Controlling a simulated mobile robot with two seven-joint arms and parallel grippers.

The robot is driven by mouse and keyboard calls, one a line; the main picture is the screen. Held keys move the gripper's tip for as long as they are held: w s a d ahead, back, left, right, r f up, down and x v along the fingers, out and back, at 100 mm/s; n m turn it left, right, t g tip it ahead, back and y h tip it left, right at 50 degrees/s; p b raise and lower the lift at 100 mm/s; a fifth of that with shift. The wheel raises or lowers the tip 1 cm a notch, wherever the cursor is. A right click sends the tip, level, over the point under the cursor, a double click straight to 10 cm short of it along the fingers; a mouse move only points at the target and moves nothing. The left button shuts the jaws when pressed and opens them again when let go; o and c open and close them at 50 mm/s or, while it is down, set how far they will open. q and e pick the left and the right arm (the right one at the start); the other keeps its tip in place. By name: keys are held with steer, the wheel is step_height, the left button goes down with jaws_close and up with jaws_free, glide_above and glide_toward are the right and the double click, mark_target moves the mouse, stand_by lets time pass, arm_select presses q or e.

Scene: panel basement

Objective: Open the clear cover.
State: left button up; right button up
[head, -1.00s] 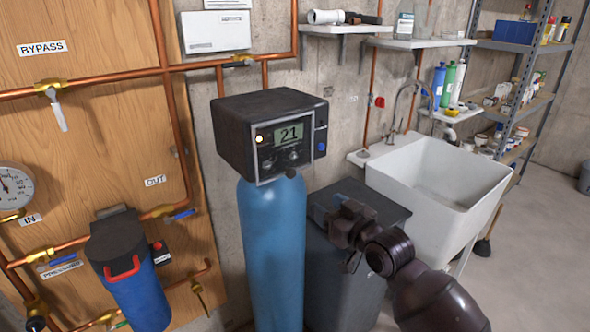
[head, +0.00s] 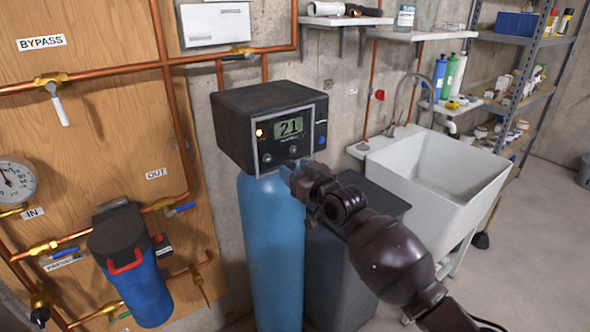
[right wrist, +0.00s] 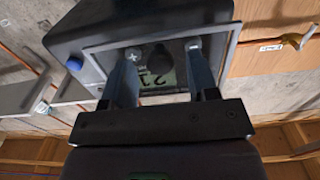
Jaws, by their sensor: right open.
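The clear cover (head: 312,148) is a thin grey-edged pane over the front of the black control head (head: 232,140) on the blue tank. It looks closed, with the display reading 21 behind it. In the right wrist view, the cover's pale edge (right wrist: 107,43) frames the face, seen upside down. My right gripper (head: 287,176) is at the lower edge of the cover. Its two blue fingers (right wrist: 163,48) are apart, with a dark rounded piece (right wrist: 160,58) between them. I cannot tell whether they touch it. My left gripper is not in view.
The blue tank (head: 270,250) stands below the control head, with a dark grey bin (head: 335,270) beside it. A white sink (head: 430,185) is to the right. Copper pipes (head: 173,110) and a blue filter housing (head: 137,285) are on the left. Open floor lies at right.

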steer(key=shift+w+a, duration=0.2)
steer(key=shift+w, duration=0.05)
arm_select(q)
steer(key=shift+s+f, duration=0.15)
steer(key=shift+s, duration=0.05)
arm_select(e)
steer(key=c, duration=0.5)
jaws_close()
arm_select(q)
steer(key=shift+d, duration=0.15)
arm_select(e)
steer(key=shift+s+d, duration=0.1)
